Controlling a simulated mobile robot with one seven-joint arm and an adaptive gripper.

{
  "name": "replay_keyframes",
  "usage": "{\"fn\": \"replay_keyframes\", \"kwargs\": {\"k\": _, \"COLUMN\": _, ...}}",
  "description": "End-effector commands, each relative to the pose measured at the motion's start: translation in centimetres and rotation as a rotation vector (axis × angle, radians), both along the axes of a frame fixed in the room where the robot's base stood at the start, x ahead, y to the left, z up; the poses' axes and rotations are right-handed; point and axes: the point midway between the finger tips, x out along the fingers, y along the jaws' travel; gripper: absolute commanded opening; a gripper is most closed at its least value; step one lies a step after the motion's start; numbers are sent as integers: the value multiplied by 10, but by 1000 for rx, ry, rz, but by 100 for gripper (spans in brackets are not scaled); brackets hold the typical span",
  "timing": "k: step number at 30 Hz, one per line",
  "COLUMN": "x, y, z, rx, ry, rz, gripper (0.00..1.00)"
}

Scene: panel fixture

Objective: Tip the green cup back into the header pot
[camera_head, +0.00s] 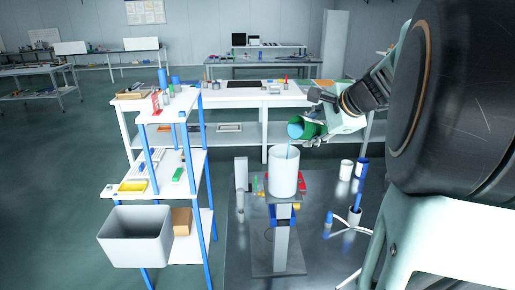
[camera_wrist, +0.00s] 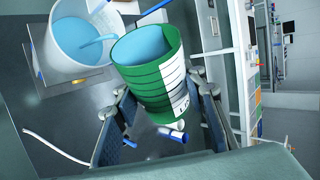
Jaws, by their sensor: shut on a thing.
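The green cup (camera_wrist: 150,80) has dark bands and a white label strip, and blue liquid shows inside its mouth. My gripper (camera_wrist: 165,112) is shut around the cup, one finger on each side. The cup is tilted, its mouth toward the white header pot (camera_wrist: 53,50). A blue stream runs from the cup's lip into the pot, which has blue liquid in it. In the head view the cup (camera_head: 310,130) is held above and right of the pot (camera_head: 284,172), and a thin blue stream falls into it. The pot stands upright on a raised stand.
A shelf rack (camera_head: 150,190) with blue posts stands left of the stand, with a grey bin (camera_head: 136,236) at its lower front. White and blue cylinders (camera_head: 347,170) stand right of the pot. A long bench (camera_head: 260,95) is behind.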

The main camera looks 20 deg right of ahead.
Motion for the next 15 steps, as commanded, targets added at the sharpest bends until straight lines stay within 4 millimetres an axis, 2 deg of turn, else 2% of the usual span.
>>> {"fn": "replay_keyframes", "kwargs": {"k": 15, "x": -2, "y": -1, "z": 2, "rx": -36, "ry": -9, "rz": -1, "gripper": 6}}
